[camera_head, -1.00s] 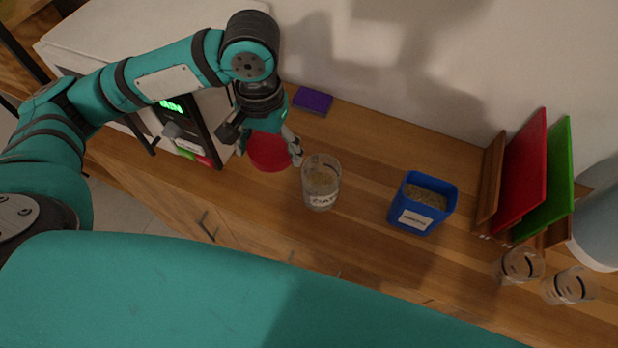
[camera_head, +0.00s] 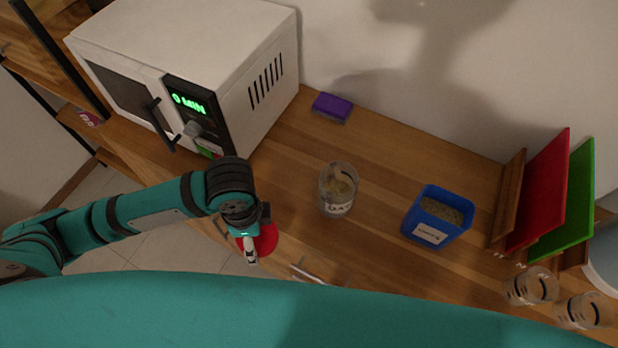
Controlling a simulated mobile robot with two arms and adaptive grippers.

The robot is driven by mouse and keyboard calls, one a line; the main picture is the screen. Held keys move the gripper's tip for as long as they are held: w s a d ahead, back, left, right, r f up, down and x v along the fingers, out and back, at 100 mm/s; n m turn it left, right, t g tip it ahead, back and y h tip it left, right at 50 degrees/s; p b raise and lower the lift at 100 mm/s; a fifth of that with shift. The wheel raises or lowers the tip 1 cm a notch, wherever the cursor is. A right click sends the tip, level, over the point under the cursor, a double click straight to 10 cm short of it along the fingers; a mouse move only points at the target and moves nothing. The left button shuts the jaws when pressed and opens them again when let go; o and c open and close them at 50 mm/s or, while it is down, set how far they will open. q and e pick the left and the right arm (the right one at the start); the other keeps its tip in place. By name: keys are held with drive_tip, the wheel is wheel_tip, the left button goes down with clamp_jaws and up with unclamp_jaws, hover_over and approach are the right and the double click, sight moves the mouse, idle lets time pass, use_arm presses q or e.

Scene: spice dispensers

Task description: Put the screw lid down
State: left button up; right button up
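The red screw lid (camera_head: 268,236) is at my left gripper (camera_head: 250,252), over the front edge of the counter, below the microwave. The gripper covers part of the lid and appears shut on it; the finger contact is mostly hidden. I cannot tell whether the lid touches the counter. An open glass jar (camera_head: 338,190) with a label and some spice inside stands on the counter, to the right of and behind the lid, apart from it. My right gripper is not in view.
A white microwave (camera_head: 190,50) stands at the back left. A purple sponge (camera_head: 332,107) lies near the wall. A blue container (camera_head: 438,216), a red board (camera_head: 535,190), a green board (camera_head: 570,205) and glasses (camera_head: 530,286) stand to the right. Bare wood surrounds the jar.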

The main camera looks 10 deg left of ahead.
use_arm(q)
drive_tip(key=w+p, duration=0.1)
drive_tip(key=w, duration=0.4)
drive_tip(key=p, duration=0.2)
hover_over(277, 187)
drive_tip(key=s, duration=0.1)
drive_tip(key=shift+s+f, duration=0.2)
drive_tip(key=shift+f, duration=0.4)
drive_tip(key=shift+w+f, duration=0.1)
drive_tip(key=shift+w, duration=0.6)
wheel_tip(277, 187, down, 3)
drive_tip(key=shift+f+p, duration=0.1)
drive_tip(key=shift+p, duration=0.3)
drive_tip(key=shift+f, duration=0.2)
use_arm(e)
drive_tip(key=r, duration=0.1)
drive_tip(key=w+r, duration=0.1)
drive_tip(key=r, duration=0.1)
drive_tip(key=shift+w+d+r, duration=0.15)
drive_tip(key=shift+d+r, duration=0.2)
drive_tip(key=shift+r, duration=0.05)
use_arm(q)
drive_tip(key=shift+f, duration=0.2)
drive_tip(key=o, duration=1)
drive_tip(key=shift+c, duration=0.2)
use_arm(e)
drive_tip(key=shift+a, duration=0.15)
